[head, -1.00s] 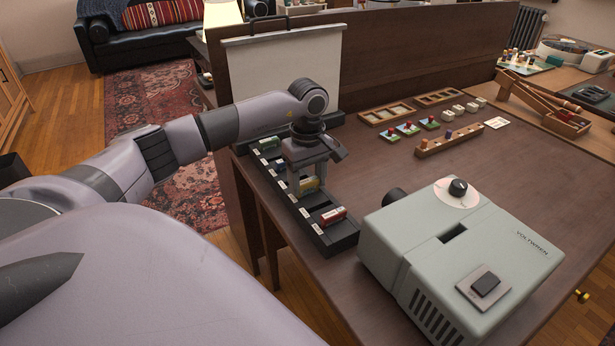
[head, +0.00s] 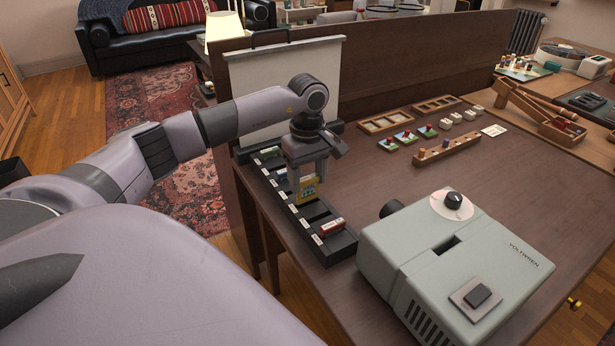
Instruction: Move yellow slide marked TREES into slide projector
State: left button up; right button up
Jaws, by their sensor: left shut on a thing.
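The yellow slide (head: 308,189) hangs upright between the fingers of my left gripper (head: 307,178), which is shut on it. The slide is over the dark slotted slide rack (head: 320,242) near the table's left edge; I cannot tell whether its lower edge clears the rack. Its marking is too small to read. The slide projector (head: 455,265) is grey, at the front right, with a dark slot (head: 444,247) in its top. My right gripper is not in view.
A red slide (head: 331,227), a green slide (head: 270,152) and a blue slide (head: 280,174) stand in the rack. A white screen (head: 285,90) stands behind it. A wooden peg block (head: 447,150) and small trays lie farther back. The table between rack and peg block is clear.

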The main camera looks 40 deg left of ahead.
pick_arm(q)
jog(key=shift+r+p, duration=0.75)
jog(key=shift+r, duration=0.35)
jog(key=shift+d, duration=0.1)
dwell(0.9)
